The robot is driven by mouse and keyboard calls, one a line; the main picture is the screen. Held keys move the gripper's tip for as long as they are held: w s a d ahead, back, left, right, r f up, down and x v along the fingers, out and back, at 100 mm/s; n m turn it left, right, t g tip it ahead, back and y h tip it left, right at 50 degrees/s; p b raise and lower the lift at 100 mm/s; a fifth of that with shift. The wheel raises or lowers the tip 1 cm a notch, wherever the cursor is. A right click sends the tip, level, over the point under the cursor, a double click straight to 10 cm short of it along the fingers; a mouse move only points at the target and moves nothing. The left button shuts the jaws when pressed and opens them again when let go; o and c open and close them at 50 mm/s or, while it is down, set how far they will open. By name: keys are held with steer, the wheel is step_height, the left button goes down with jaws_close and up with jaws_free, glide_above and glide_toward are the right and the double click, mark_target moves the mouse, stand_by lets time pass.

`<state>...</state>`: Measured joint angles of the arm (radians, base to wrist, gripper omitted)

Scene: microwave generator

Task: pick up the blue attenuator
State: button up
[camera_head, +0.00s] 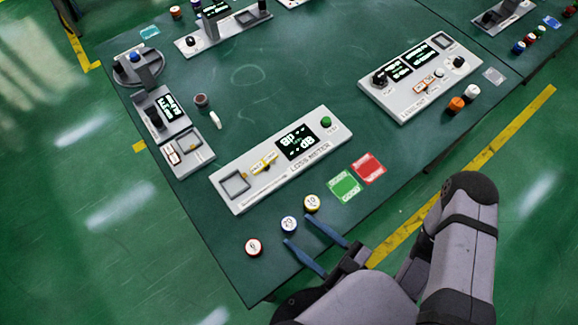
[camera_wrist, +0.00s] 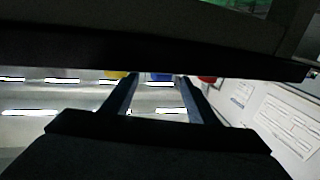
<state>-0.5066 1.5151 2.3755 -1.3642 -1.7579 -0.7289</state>
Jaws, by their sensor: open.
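The blue attenuator (camera_head: 289,224) is a small round white-topped piece marked 20, standing on the dark green bench near its front edge. It also shows in the wrist view as a blue patch (camera_wrist: 161,77) between my fingertips, mostly hidden by a dark band. My gripper (camera_head: 298,230) has two long blue fingers spread apart and empty. Their tips are just in front of the blue attenuator; I cannot tell their exact height. A red-ringed attenuator marked 0 (camera_head: 253,247) stands to the left and a yellow one marked 10 (camera_head: 312,203) to the right.
A grey loss meter (camera_head: 222,192) with a display lies behind the attenuators. A green card (camera_head: 344,186) and a red card (camera_head: 369,168) lie to the right. Other grey instruments, such as one at the right (camera_head: 407,107), stand farther back. The bench's front-left corner is clear.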

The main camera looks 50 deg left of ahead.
mark_target(295, 229)
steer(key=shift+s+r+p+x, duration=0.15)
steer(key=shift+p+x, duration=0.3)
steer(key=shift+x, duration=0.3)
steer(key=shift+s+r+p+x, duration=0.15)
steer(key=shift+p+x, duration=0.25)
steer(key=shift+x, duration=0.35)
steer(key=shift+a+f, duration=0.15)
steer(key=shift+a, duration=0.8)
steer(key=shift+c, duration=0.7)
steer(key=c, duration=1.1)
steer(key=shift+p, duration=0.35)
steer(key=shift+c, duration=0.2)
step_height(295, 229, up, 4)
steer(key=p, duration=0.3)
steer(key=shift+w+d+f, duration=0.15)
steer(key=shift+d+f, duration=0.1)
steer(key=v, duration=1.7)
steer(key=shift+d, duration=0.2)
